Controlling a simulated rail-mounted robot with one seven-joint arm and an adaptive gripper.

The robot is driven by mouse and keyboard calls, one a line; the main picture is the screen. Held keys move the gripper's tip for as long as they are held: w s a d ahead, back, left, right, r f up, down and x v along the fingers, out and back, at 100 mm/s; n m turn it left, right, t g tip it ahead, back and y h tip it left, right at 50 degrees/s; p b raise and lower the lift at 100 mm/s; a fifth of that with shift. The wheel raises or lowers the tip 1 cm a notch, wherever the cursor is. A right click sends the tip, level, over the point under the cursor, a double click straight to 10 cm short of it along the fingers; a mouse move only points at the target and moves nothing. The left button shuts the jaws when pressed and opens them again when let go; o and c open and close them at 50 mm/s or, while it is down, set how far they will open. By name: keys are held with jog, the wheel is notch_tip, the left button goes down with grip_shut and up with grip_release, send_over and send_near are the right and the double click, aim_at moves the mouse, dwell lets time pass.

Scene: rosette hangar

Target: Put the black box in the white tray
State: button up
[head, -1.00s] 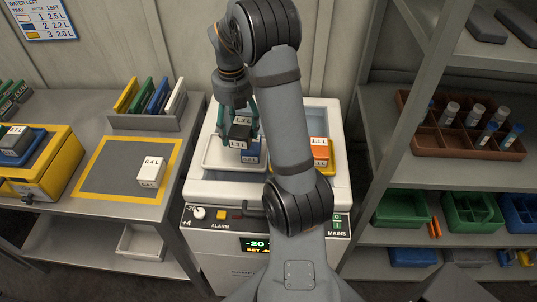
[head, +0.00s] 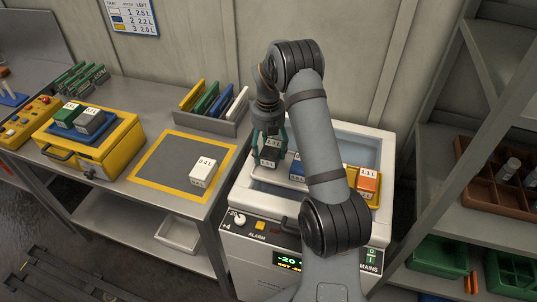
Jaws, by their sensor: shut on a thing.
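The black box (head: 269,153) has a white 1.3 L label. My gripper (head: 268,140) is shut on it and holds it over the left part of the open white chest (head: 265,201). I cannot tell how far it is above what lies below. The white tray is hard to make out now. A pale tray showed in the left of the chest earlier, and the held box and my arm hide part of that area. A blue box (head: 297,169) shows just right of the held box, partly behind my arm.
An orange box (head: 368,180) sits in a yellow tray in the chest's right side. A white 0.4 L box (head: 203,170) stands on the yellow-bordered mat (head: 165,168). A white bin (head: 178,235) lies on the shelf below. Racks stand on the right.

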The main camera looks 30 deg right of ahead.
aim_at(268, 147)
jog(key=shift+f+p, duration=0.3)
jog(key=shift+f, duration=1.3)
jog(key=shift+s+f, duration=0.1)
jog(key=shift+f, duration=0.05)
jog(key=o, duration=1.2)
jog(key=shift+o, duration=0.3)
notch_tip(268, 147, up, 12)
jog(key=shift+r+b, duration=0.2)
jog(key=shift+b, duration=0.25)
